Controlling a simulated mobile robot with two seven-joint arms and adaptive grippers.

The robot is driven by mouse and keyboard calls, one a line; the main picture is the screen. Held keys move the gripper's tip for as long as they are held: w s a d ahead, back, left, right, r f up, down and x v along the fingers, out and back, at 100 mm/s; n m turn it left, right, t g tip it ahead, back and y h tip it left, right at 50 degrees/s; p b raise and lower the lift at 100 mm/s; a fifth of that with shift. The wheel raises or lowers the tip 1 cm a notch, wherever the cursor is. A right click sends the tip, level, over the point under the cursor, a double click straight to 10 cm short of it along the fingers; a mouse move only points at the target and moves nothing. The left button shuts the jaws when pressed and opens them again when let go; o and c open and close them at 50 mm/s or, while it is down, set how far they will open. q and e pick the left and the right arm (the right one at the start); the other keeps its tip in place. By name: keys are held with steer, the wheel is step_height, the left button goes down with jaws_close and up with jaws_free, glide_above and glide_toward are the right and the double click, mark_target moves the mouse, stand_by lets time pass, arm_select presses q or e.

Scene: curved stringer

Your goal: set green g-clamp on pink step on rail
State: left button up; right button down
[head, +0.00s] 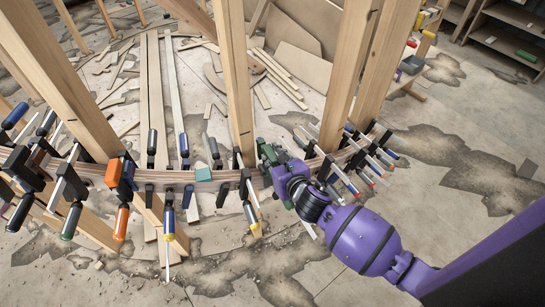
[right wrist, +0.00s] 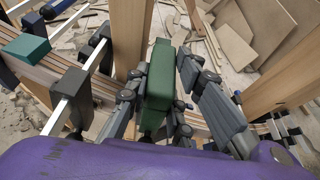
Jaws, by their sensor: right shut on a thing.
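My right gripper (head: 277,168) is shut on the green g-clamp (head: 265,152), at the curved wooden rail (head: 225,176) just right of the middle post. In the right wrist view the clamp's green body (right wrist: 158,82) stands upright between the grey fingers (right wrist: 160,88). The fingers hide its lower part, and I cannot tell whether it touches the rail. I cannot clearly make out a pink step on the rail. My left gripper is not in view.
Many clamps line the rail, including an orange one (head: 121,222) on the left and a crowded group (head: 350,165) just right of my gripper.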

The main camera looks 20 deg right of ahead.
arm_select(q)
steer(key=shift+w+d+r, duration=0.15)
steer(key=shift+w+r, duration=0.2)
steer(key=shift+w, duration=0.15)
arm_select(e)
steer(key=shift+w+r, duration=0.1)
steer(key=shift+r, duration=0.05)
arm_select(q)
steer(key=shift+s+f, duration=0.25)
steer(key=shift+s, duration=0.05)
arm_select(e)
steer(key=shift+f, duration=0.25)
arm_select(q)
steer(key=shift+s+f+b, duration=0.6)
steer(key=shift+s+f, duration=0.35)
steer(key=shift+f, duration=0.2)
arm_select(e)
steer(key=shift+f, duration=1.6)
steer(key=shift+f, duration=0.2)
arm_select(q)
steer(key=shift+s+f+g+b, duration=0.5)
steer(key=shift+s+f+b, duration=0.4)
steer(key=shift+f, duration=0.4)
arm_select(e)
steer(key=shift+f, duration=1.3)
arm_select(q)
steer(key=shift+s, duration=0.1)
arm_select(e)
steer(key=shift+f, duration=0.1)
